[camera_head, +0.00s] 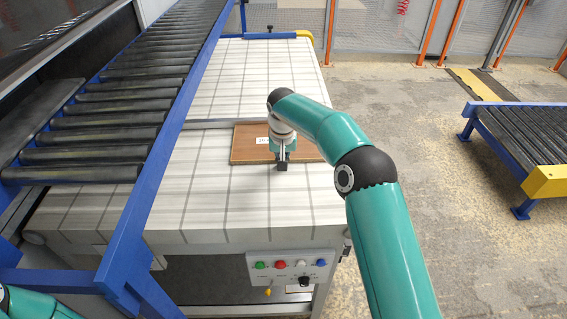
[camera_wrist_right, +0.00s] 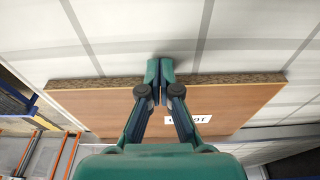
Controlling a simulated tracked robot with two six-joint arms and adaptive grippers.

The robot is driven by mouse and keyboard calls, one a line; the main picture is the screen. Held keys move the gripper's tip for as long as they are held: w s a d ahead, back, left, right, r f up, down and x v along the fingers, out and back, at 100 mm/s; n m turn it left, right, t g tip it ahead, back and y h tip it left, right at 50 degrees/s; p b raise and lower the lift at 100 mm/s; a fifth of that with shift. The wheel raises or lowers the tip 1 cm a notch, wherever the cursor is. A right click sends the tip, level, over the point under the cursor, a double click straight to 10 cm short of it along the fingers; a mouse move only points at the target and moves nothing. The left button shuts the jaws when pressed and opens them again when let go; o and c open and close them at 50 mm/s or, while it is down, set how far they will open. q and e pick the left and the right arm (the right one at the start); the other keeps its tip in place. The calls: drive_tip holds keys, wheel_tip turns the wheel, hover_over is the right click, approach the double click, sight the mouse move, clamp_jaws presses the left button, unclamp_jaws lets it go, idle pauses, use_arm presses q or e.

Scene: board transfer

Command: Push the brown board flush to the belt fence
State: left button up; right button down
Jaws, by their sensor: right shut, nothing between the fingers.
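The brown board (camera_head: 245,147) with a white label lies flat across the white belt (camera_head: 200,205). A thin grey bar (camera_head: 210,124), which looks like the belt fence, crosses the belt at the board's far edge. I cannot tell whether the board touches it along its whole length. My right gripper (camera_head: 282,167) is shut and empty, pointing down at the board's near edge. In the right wrist view its fingertips (camera_wrist_right: 160,70) overlap the board's near edge (camera_wrist_right: 215,78); contact is unclear. Only part of my left arm shows at bottom left; its gripper is out of view.
A roller conveyor (camera_head: 120,100) with a blue rail (camera_head: 165,150) runs along the belt's left side. A button panel (camera_head: 290,265) is on the near end. Another roller conveyor (camera_head: 530,135) stands at right, with open floor between. Free belt lies nearer than the board.

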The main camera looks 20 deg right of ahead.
drive_tip(key=shift+s+a+b, duration=0.3)
drive_tip(key=shift+s+b, duration=0.55)
drive_tip(key=shift+b, duration=0.2)
wheel_tip(320, 180, up, 7)
drive_tip(key=p, duration=0.6)
drive_tip(key=shift+p, duration=0.3)
